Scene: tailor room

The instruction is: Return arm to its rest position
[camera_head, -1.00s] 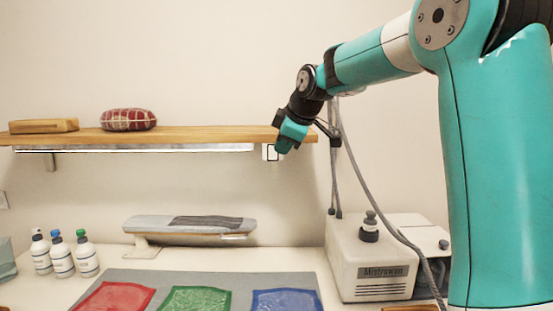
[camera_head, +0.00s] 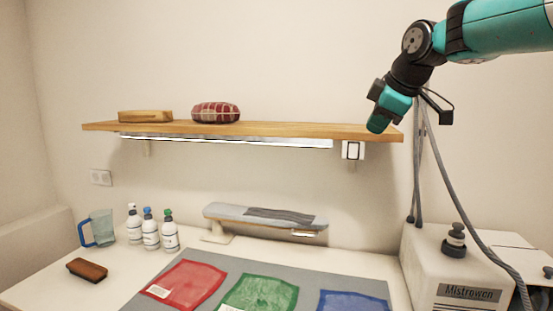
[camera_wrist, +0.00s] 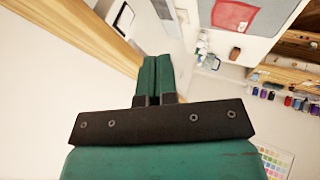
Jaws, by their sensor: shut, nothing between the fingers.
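My gripper (camera_head: 380,119) is at the right in the head view, in front of the right end of the wooden shelf (camera_head: 290,129). It points down and to the left. In the wrist view its two green fingers (camera_wrist: 155,70) lie side by side, shut with nothing between them. My teal arm reaches in from the upper right of the head view. I cannot tell how far the fingers are from the shelf edge, which also shows in the wrist view (camera_wrist: 85,32).
A steam unit (camera_head: 440,270) with grey hoses (camera_head: 455,220) stands below my gripper. Red (camera_head: 187,284), green (camera_head: 260,293) and blue (camera_head: 350,301) cloths lie on the grey mat (camera_head: 240,266). Bottles (camera_head: 150,235), a jug (camera_head: 101,229) and a brush (camera_head: 87,270) stand left.

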